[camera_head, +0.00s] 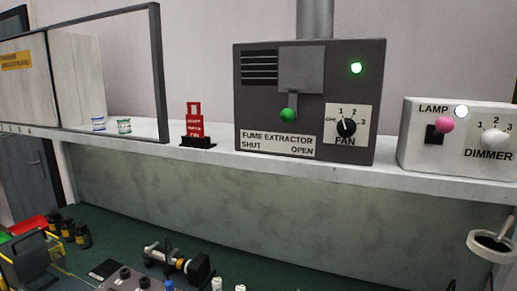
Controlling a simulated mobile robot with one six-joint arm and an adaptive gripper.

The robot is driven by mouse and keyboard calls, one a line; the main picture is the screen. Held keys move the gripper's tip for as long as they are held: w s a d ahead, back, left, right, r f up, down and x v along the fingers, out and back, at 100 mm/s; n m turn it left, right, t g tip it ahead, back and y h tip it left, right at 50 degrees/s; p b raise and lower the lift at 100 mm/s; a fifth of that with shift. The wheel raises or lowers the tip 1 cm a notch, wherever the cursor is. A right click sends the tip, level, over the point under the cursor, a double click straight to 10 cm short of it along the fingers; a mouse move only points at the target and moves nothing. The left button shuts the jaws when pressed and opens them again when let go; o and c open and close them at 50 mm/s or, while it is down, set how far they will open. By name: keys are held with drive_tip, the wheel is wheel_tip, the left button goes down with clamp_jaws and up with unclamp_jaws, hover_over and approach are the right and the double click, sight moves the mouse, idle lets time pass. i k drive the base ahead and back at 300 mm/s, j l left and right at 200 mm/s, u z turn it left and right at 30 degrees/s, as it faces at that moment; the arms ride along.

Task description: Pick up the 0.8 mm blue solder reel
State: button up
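A small white reel with blue marking (99,124) stands on the shelf at the left, seen through a dark-framed clear pane. It looks like the blue solder reel, but its label is too small to read. A similar reel with green marking (124,126) stands just to its right, also seen within the frame. My gripper is not in view.
The shelf (222,165) also holds a red labelled item on a black stand (194,122), a fume extractor box (310,100) and a lamp dimmer box (455,140). Below, the green bench (125,232) carries dark bottles (68,229) and a small pump-like device (175,262).

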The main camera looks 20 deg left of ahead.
sight(98, 122)
drive_tip(key=u, duration=1.85)
drive_tip(key=i+j+z, duration=0.15)
drive_tip(key=z, duration=0.2)
drive_tip(key=i+j+z, duration=0.15)
drive_tip(key=z, duration=0.15)
